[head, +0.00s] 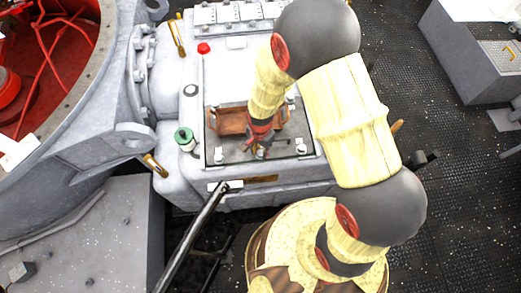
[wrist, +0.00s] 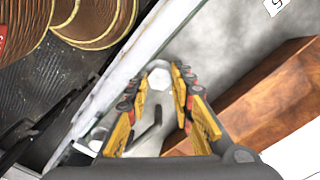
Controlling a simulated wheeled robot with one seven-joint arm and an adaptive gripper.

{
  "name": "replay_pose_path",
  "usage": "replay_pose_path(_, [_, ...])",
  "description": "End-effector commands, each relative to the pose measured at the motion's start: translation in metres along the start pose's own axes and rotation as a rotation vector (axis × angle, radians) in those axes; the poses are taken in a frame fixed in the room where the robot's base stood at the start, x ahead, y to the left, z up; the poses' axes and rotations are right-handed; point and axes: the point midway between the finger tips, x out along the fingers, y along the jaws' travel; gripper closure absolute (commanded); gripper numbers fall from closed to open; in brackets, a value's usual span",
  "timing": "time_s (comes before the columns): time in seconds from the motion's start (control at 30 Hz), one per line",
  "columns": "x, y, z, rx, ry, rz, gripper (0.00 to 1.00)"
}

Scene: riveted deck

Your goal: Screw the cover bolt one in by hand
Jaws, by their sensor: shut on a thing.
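My gripper (head: 261,148) reaches down to the front edge of the dark cover plate (head: 235,156) in the head view. In the wrist view my gripper (wrist: 159,80) has its yellow and red fingers on either side of a pale hexagonal bolt head (wrist: 158,75), and is shut on this bolt. The bolt sits close to the plate's edge; its shank is hidden, so I cannot tell how deep it is. Other pale bolts show at the front left corner (head: 219,155) and front right corner (head: 301,149) of the plate.
A brown wooden tray (head: 228,122) lies on the plate just behind my gripper; its wood fills the right of the wrist view (wrist: 268,95). A green-topped knob (head: 184,136) and a red button (head: 204,48) are nearby. A black bar (head: 190,238) slants up to the housing's front.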

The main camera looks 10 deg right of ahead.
Motion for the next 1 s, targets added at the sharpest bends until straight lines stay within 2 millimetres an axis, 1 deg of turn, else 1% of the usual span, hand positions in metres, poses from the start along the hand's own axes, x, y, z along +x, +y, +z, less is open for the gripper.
replay_pose_path(0.03, [-0.002, -0.003, -0.001, 0.000, 0.003, -0.006, 1.00])
replay_pose_path(0.13, [-0.002, -0.003, -0.001, -0.001, 0.003, -0.006, 1.00])
replay_pose_path(0.17, [-0.002, -0.003, -0.001, -0.001, 0.003, -0.006, 0.76])
replay_pose_path(0.47, [-0.001, -0.001, -0.001, -0.001, 0.001, -0.003, 0.59])
replay_pose_path(0.8, [-0.003, -0.001, 0.000, -0.001, 0.001, -0.002, 0.58])
replay_pose_path(0.87, [-0.007, -0.001, -0.001, -0.001, 0.001, -0.003, 0.58])
replay_pose_path(1.0, [-0.027, -0.002, -0.001, -0.001, 0.003, -0.006, 0.58])
